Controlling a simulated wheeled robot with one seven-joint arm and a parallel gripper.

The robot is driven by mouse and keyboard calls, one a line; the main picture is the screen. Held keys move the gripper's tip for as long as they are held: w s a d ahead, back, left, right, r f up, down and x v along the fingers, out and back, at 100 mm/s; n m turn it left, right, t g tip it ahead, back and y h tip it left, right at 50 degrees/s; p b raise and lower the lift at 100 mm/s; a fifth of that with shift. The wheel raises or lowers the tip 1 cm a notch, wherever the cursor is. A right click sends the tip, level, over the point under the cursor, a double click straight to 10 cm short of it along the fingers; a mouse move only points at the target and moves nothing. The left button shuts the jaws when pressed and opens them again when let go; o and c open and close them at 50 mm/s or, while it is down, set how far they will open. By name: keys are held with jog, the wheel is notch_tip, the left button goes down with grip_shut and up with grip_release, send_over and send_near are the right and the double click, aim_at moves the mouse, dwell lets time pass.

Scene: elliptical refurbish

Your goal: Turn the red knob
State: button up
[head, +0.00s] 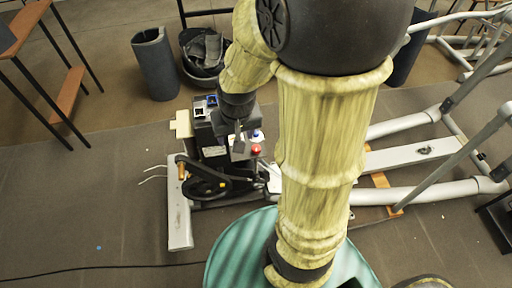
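The red knob (256,149) is small and round. It sits on the right side of the black machine (205,150) in the middle of the head view. My arm reaches over from the right, and my gripper (239,148) points down over the machine. Its dark fingers appear just left of the red knob. I cannot tell whether they touch it, and nothing is clearly held between them. The fingers are small and dark against the machine, so their opening is unclear. My arm hides part of the area right of the knob.
Grey elliptical frame tubes (405,122) extend to the right. A grey foot bar (180,225) stands at the machine's left end. A dark bin (155,65) and a black basket (204,55) stand behind. A black cable (90,268) crosses the floor; the left floor is mostly clear.

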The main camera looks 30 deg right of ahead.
jog(key=w+d+f+m+g+b, duration=0.1)
jog(key=w+d+f+m+b, duration=0.4)
jog(key=w+f, duration=0.35)
jog(key=m+g+b, duration=0.1)
jog(key=m+b, duration=0.2)
jog(key=m, duration=0.4)
send_over(256, 148)
notch_tip(256, 148, down, 8)
jog(key=shift+f, duration=0.15)
jog(key=shift+w+f, duration=0.1)
notch_tip(256, 148, down, 17)
jog(key=shift+f, duration=0.1)
jog(key=c, duration=1)
